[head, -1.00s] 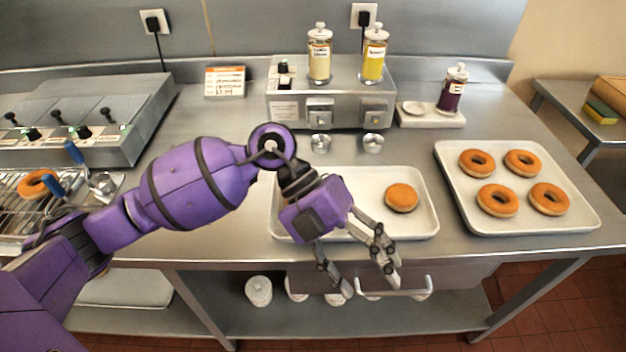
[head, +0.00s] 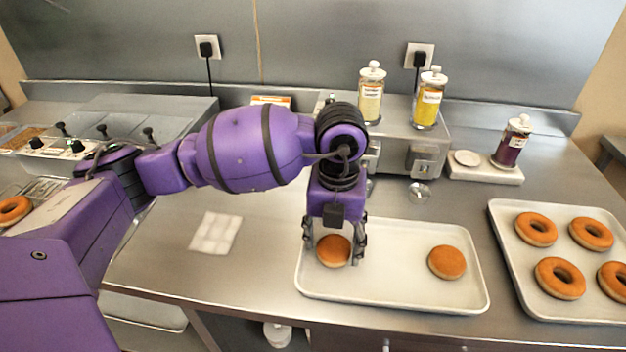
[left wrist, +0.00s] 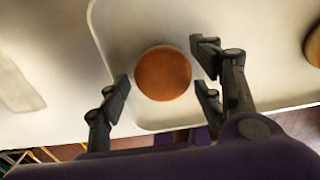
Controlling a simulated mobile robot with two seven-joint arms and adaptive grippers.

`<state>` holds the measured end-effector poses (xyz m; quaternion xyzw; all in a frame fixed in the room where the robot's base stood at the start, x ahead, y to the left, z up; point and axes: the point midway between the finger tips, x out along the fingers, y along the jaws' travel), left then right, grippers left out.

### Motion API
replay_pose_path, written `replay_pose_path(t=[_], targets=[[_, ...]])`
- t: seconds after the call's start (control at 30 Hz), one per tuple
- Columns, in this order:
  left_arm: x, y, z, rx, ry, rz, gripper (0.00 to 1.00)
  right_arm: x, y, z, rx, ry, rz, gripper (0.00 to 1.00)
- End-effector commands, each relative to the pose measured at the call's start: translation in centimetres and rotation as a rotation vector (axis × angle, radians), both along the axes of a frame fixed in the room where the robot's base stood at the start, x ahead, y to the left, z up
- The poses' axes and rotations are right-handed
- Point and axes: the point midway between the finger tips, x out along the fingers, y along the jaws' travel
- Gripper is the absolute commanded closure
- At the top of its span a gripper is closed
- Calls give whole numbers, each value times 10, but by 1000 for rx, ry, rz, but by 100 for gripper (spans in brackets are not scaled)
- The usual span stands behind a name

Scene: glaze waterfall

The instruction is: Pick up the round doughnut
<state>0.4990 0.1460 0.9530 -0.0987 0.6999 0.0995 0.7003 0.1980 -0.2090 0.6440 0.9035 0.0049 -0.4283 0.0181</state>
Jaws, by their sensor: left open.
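A round doughnut (head: 333,250) without a hole lies at the left end of the white tray (head: 400,296). My left gripper (head: 334,256) is over it, pointing down, with its open fingers on either side of the doughnut. The left wrist view shows this doughnut (left wrist: 163,73) between the spread fingers (left wrist: 163,88), with a gap visible on its sides. A second round doughnut (head: 447,262) lies toward the right end of the same tray. My right gripper is not in view.
A larger tray (head: 512,262) at the right holds several ring doughnuts (head: 536,229). Behind stands a metal dispenser (head: 410,150) with two jars (head: 371,92). A white napkin (head: 215,233) lies left of the tray. A purple jar (head: 512,141) stands at the back right.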

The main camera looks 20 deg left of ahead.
Motion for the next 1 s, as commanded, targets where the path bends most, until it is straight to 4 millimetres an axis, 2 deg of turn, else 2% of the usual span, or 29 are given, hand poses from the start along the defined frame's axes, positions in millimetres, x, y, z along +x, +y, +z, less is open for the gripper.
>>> replay_pose_path(t=[0.1,0.33,0.6,0.87,1.0], targets=[[0,-1,-9,-1,-1,-1,40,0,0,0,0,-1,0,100],[0,-1,-10,-2,-2,-2,40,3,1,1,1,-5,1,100],[0,-1,-10,-2,-2,-2,75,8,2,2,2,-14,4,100],[1,-1,-9,-1,-2,-2,75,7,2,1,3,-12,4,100],[1,-1,-1,-1,-3,-2,75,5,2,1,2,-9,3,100]])
